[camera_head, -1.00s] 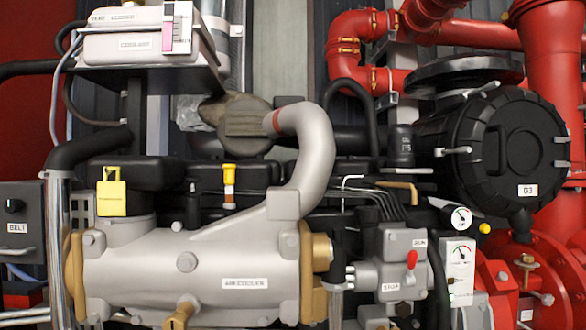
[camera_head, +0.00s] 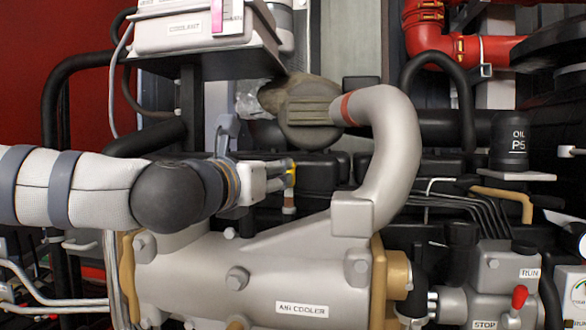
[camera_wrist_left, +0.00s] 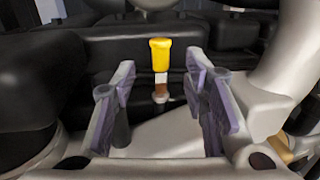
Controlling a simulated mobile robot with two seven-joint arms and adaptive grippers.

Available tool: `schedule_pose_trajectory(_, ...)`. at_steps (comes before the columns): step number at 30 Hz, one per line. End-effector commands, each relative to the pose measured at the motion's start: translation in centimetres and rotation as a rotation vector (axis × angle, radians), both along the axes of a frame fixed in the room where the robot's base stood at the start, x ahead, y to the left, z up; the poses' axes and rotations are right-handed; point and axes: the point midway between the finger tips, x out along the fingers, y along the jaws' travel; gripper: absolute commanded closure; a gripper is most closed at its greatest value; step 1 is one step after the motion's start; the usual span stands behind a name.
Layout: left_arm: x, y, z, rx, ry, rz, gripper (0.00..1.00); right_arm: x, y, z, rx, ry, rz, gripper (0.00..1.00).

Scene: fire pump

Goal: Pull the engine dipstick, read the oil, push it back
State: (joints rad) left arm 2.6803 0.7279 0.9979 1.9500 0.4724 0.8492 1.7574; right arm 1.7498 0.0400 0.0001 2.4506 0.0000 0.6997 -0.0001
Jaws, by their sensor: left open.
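The dipstick's yellow handle (camera_wrist_left: 160,54) stands upright in the left wrist view, above a short white and brown tube. It lies beyond and between the two finger pads of my left gripper (camera_wrist_left: 161,108), which are spread apart and not touching it. In the head view my left gripper (camera_head: 278,175) reaches in from the left beside the handle (camera_head: 291,178) and partly hides it. The brownish tube (camera_head: 289,201) shows below. The dipstick appears seated in its tube. My right gripper is not in view.
The grey air cooler (camera_head: 250,275) lies in front, below my arm. Its thick pipe (camera_head: 395,150) curves up just right of the dipstick. The coolant tank (camera_head: 195,30) sits above on a black shelf. Black engine covers (camera_head: 330,172) are close behind.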

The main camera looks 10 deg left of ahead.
Motion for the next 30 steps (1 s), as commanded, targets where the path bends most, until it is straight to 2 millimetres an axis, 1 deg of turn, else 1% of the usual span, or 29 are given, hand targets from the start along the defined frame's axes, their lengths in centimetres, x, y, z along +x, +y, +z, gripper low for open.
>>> schedule_pose_trajectory(1,1.5,-0.2,-0.6,0.002,0.009,0.003,0.59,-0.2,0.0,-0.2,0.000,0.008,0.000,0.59)
schedule_pose_trajectory(3,3.4,-0.5,-0.7,0.003,0.010,0.002,0.59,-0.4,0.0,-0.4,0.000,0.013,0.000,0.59)
schedule_pose_trajectory(6,5.9,-0.9,-0.6,0.004,0.008,0.002,0.59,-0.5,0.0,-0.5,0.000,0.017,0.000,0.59)
schedule_pose_trajectory(10,8.4,-1.3,-0.5,0.005,0.006,0.001,0.59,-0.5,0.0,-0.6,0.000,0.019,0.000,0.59)
schedule_pose_trajectory(12,9.2,-1.4,-0.5,0.005,0.006,0.000,0.59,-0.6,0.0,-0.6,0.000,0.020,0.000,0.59)
schedule_pose_trajectory(15,9.9,-1.5,-0.4,0.006,0.005,0.000,0.59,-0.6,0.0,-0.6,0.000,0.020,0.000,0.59)
schedule_pose_trajectory(23,10.0,-1.6,-0.3,0.005,0.005,-0.001,0.59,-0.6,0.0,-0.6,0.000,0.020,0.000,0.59)
schedule_pose_trajectory(24,10.0,-1.6,-0.3,0.005,0.005,-0.001,0.69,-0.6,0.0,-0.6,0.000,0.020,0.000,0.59)
schedule_pose_trajectory(26,10.0,-1.6,-0.3,0.005,0.005,-0.001,0.82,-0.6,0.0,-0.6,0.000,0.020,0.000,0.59)
schedule_pose_trajectory(27,10.0,-1.6,-0.3,0.005,0.005,-0.001,0.91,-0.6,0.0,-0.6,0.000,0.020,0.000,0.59)
schedule_pose_trajectory(28,10.0,-1.6,-0.3,0.005,0.005,-0.001,0.98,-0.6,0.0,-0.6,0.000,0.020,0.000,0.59)
schedule_pose_trajectory(29,10.0,-1.6,-0.3,0.006,0.005,-0.001,1.00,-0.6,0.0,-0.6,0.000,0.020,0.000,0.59)
schedule_pose_trajectory(30,10.0,-1.6,-0.3,0.006,0.005,-0.001,1.00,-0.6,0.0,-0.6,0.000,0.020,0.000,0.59)
